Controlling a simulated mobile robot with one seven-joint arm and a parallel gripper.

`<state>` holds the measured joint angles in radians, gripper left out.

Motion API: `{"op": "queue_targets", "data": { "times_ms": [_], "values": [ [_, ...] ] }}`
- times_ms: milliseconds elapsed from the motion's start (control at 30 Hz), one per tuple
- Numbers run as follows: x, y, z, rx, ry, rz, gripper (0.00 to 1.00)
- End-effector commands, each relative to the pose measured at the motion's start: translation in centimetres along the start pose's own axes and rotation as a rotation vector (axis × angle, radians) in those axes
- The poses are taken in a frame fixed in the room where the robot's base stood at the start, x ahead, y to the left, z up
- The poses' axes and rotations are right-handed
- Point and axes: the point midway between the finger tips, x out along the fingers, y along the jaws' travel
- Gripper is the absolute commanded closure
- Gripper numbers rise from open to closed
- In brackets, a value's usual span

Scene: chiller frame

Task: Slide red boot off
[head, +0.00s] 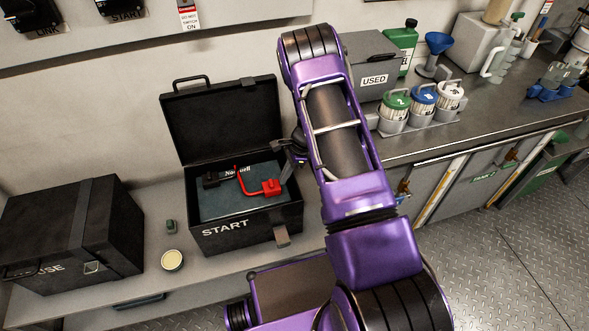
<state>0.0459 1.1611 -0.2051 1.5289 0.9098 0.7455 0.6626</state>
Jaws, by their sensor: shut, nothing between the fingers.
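An open black case labelled START (230,232) stands on the grey bench with its lid raised. Inside it, a red boot (270,187) sits at the right end of a red cable (243,184). A black block (210,180) lies at the left inside the case. What is under the red boot is hidden. My gripper (280,147) is small and dark in the picture, in front of the lid's right edge and above the red boot in the picture. It is shut and empty, apart from the boot.
A closed black case (70,235) stands at the left. A small tin (172,260) and a dark green item (170,227) lie between the cases. At the right, a grey USED box (375,65) and several lidded jars (422,100) crowd the counter.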

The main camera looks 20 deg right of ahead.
Motion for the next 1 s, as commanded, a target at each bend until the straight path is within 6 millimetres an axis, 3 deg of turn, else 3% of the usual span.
{"op": "queue_targets", "data": {
  "times_ms": [200,567,900,1000],
  "values": [
    [0.5,0.0,1.3,0.001,0.0,0.0,1.0],
    [0.6,0.0,1.6,0.001,0.0,0.0,1.0],
    [3.0,0.0,7.2,-0.002,0.0,0.001,1.0],
    [3.2,0.0,8.0,0.001,0.0,0.0,1.0]
  ]
}}
